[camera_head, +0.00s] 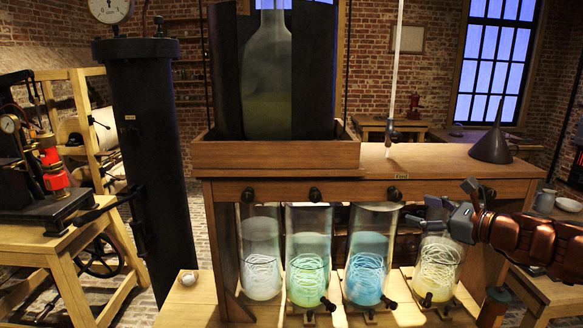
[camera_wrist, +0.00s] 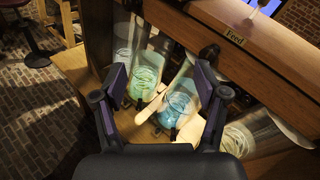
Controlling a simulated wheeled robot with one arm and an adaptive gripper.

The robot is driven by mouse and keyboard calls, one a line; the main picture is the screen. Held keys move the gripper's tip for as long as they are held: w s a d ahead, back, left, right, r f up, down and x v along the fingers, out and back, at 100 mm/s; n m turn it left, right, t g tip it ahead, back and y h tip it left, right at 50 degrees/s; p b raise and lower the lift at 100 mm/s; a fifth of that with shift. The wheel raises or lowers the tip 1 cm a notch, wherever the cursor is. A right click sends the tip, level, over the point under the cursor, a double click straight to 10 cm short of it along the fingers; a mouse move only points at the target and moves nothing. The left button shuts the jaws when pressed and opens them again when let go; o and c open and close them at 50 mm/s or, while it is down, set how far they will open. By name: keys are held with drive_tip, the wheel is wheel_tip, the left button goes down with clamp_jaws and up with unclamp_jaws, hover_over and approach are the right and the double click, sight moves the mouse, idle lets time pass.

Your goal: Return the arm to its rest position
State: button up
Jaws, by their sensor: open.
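My arm (camera_head: 525,236) reaches in from the right in the head view. My gripper (camera_head: 442,217) is in front of the upper part of the rightmost jar (camera_head: 438,268), which holds pale yellowish liquid and coiled strands. In the wrist view my gripper (camera_wrist: 165,108) is open, its two dark fingers spread with nothing between them. Beyond the fingers stand the blue jar (camera_head: 368,262) and the green jar (camera_head: 308,265). The blue jar also shows in the wrist view (camera_wrist: 178,103), as does the green jar (camera_wrist: 143,80).
A clear jar (camera_head: 261,262) stands leftmost under the wooden bench (camera_head: 430,165). Taps line the bench front above the jars. A funnel (camera_head: 491,147) stands on the bench top. A black cylinder (camera_head: 150,170) stands left. A small round object (camera_head: 188,278) lies on the front ledge.

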drive_tip(key=s+a+f+n+g+y, duration=0.1)
drive_tip(key=s+a+n+g, duration=0.25)
drive_tip(key=a, duration=0.45)
drive_tip(key=s+a+f+n+g, duration=0.2)
drive_tip(key=s+a+n, duration=0.25)
drive_tip(key=a, duration=0.25)
drive_tip(key=s+a+f+n+g+h, duration=0.2)
drive_tip(key=s+a+f+n+g, duration=0.35)
drive_tip(key=s+a+n, duration=0.35)
drive_tip(key=s+d+f+n+g+h, duration=0.1)
drive_tip(key=s+d+f+n+h, duration=0.1)
drive_tip(key=s, duration=0.5)
drive_tip(key=s+d+f+n+g+h+b, duration=0.1)
drive_tip(key=s+d+f+n+h, duration=0.2)
drive_tip(key=s+d+f, duration=0.2)
drive_tip(key=s+d+f+n+g+h, duration=0.2)
drive_tip(key=s+d+f+n+h, duration=0.1)
drive_tip(key=s, duration=0.8)
drive_tip(key=shift+d+f+n, duration=0.3)
drive_tip(key=shift+f, duration=0.25)
drive_tip(key=shift+s, duration=0.1)
